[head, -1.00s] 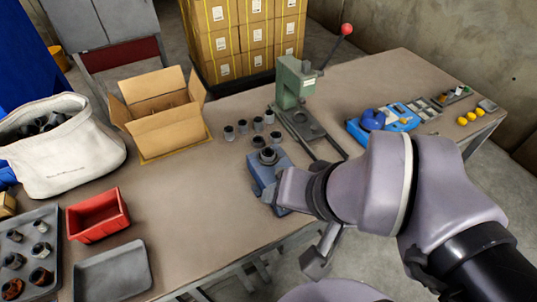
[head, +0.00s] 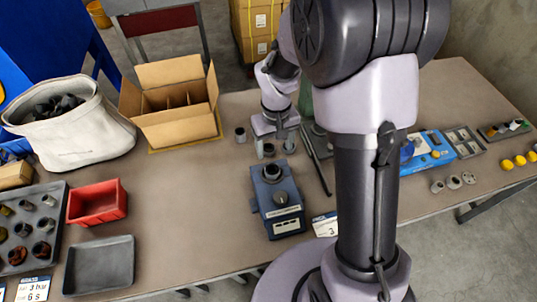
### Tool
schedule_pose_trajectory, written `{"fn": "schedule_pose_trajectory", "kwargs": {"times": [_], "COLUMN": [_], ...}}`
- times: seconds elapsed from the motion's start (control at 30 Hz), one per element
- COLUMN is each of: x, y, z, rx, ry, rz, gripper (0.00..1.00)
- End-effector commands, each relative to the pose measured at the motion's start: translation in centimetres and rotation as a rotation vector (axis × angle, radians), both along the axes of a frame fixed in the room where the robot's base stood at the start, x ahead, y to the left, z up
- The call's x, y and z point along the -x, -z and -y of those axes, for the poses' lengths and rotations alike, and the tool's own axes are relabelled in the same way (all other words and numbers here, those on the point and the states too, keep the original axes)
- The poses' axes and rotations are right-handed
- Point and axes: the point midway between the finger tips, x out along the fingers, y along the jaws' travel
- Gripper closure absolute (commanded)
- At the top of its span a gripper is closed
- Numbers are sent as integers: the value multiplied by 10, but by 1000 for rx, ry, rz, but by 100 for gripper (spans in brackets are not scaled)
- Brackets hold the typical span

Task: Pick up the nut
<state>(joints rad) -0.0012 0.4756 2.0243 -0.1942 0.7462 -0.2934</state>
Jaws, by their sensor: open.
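My gripper (head: 276,132) points down over the small grey cylindrical parts behind the blue fixture, its jaws open. Its fingertips are small and partly merge with the parts below. One grey part (head: 240,135) stands just left of the gripper; others (head: 269,151) and (head: 290,146) stand close under or in front of it. I cannot tell whether the jaws surround any of them. A dark ring-shaped part (head: 272,172) sits on top of the blue fixture (head: 283,219). Which piece is the nut is unclear at this size.
My arm hides most of the green press. An open cardboard box (head: 178,138), a white bag (head: 75,140), a red bin (head: 97,202), an empty grey tray (head: 99,266) and a tray of parts (head: 60,222) stand left. A blue case (head: 440,160) lies right. The table's centre-left is clear.

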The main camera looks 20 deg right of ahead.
Motion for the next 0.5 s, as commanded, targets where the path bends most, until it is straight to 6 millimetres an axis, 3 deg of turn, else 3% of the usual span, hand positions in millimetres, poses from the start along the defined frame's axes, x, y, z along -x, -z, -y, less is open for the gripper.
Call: {"fn": "schedule_pose_trajectory", "kwargs": {"times": [0.03,0.13,0.37,0.5], "x": [1,1,-1,-5], "y": [22,48,72,96], "z": [0,0,0,-3], "rx": [0,-1,0,0], "ry": [0,2,2,2], "rz": [-4,-3,0,-1], "gripper": [33,33,33,33]}}
